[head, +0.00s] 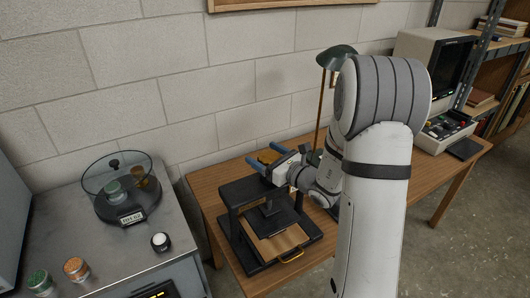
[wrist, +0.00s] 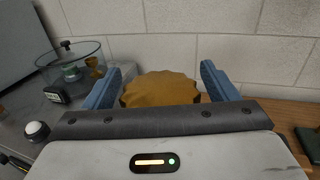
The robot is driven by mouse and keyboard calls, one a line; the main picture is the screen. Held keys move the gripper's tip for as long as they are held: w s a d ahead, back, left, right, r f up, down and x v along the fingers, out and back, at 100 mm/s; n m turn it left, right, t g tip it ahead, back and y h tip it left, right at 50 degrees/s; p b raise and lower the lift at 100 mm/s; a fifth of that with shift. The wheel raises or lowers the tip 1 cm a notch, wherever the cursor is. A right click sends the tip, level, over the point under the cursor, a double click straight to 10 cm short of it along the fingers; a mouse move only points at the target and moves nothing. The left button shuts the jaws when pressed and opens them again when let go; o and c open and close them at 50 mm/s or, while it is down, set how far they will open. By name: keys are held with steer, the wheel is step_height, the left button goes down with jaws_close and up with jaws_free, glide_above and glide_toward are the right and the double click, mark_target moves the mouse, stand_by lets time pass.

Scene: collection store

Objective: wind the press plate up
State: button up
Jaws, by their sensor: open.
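The press is a black frame (head: 236,222) on the wooden desk in the head view. The gold scalloped handwheel (head: 267,156) is at the top, partly hidden by my gripper. In the wrist view the handwheel (wrist: 160,90) lies between the two blue fingers, with a gap at each side. My gripper (head: 265,160) is open at the wheel, apart from it at the sides; it also shows in the wrist view (wrist: 170,85). Its depth over the wheel is hard to tell.
A grey cabinet top (head: 90,245) at the left holds a glass-covered balance (head: 120,190) and small jars. A reader machine (head: 436,65) is at the desk's right. A block wall is close behind.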

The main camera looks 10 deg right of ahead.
steer(key=shift+w+a, duration=0.1)
steer(key=shift+w, duration=0.05)
steer(key=shift+c, duration=0.3)
steer(key=c, duration=0.9)
steer(key=shift+f+n+g+y+b, duration=0.15)
steer(key=shift+n+g+y+b, duration=0.55)
steer(key=shift+y, duration=0.2)
steer(key=shift+s+a+n+g+y+b, duration=0.1)
steer(key=shift+s+n+g+y+b, duration=0.1)
steer(key=shift+n+g+y, duration=0.75)
steer(key=shift+s+a+n+g+y+b, duration=0.1)
steer(key=shift+n+g+y+b, duration=0.05)
steer(key=shift+n+g+y, duration=0.75)
steer(key=o, duration=1)
steer(key=shift+c, duration=0.2)
